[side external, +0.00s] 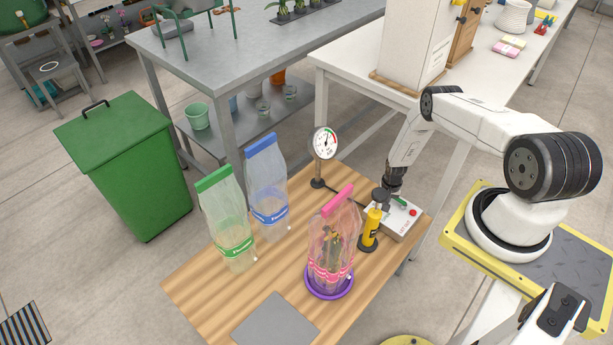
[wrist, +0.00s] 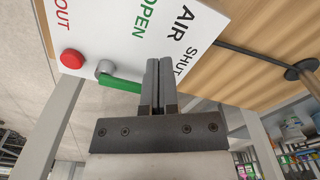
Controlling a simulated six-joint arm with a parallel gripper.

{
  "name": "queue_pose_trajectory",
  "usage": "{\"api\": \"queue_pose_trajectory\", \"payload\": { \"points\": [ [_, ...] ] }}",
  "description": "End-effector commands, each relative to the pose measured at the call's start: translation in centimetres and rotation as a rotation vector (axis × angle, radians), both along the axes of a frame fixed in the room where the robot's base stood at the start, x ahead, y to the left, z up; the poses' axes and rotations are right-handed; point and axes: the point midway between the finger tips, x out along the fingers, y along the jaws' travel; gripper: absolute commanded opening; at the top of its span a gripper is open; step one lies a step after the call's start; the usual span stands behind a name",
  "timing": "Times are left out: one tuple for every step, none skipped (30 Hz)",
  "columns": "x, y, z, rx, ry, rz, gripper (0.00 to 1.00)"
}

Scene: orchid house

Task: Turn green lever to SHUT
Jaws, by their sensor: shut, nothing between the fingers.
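The control box (side external: 391,227) is white and stands at the right end of the wooden table. In the wrist view its panel (wrist: 100,25) carries the words AIR, OPEN, SHUT and OUT. The green lever (wrist: 120,83) runs from a grey pivot rightward and slightly down in that view, past the side of OPEN. Its far end meets or lies just beside my fingers; contact is unclear. My gripper (wrist: 160,62) is shut and empty, its fingers between the lever's end and the word SHUT. In the side view my gripper (side external: 392,192) is low over the box, partly hiding the lever.
A red button (wrist: 71,59) sits near the pivot. A yellow cylinder (side external: 371,228), a gauge on a post (side external: 324,143) and a pink-clipped bag on a purple saucer (side external: 330,291) stand close by. Green-clipped (side external: 230,222) and blue-clipped (side external: 266,184) bags are farther left.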

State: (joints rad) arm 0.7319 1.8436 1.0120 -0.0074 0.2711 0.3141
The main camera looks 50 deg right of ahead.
Motion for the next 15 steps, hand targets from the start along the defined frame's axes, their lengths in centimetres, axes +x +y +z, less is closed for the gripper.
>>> {"api": "queue_pose_trajectory", "payload": {
  "points": [
    [-0.2,1.0,-0.2,0.016,0.013,-0.012,0.0],
    [-0.2,1.1,-0.2,0.017,0.014,-0.013,0.0],
    [-0.2,1.2,-0.2,0.019,0.015,-0.014,0.0],
    [-0.3,1.2,-0.3,0.019,0.017,-0.014,0.0],
    [-0.3,1.3,-0.3,0.02,0.017,-0.014,0.0],
    [-0.4,1.3,-0.3,0.022,0.018,-0.014,0.0],
    [-0.4,1.3,-0.3,0.021,0.019,-0.014,0.0],
    [-0.4,1.3,-0.3,0.022,0.02,-0.014,0.0],
    [-0.4,1.3,-0.2,0.022,0.02,-0.014,0.0],
    [-0.4,1.3,-0.1,0.022,0.02,-0.014,0.0],
    [-0.4,1.3,0.0,0.022,0.02,-0.014,0.0],
    [-0.4,1.3,0.1,0.022,0.02,-0.014,0.0],
    [-0.4,1.3,0.3,0.021,0.019,-0.014,0.0],
    [-0.4,1.3,0.5,0.021,0.019,-0.013,0.0],
    [-0.3,1.3,0.7,0.021,0.019,-0.012,0.0]
  ]
}}
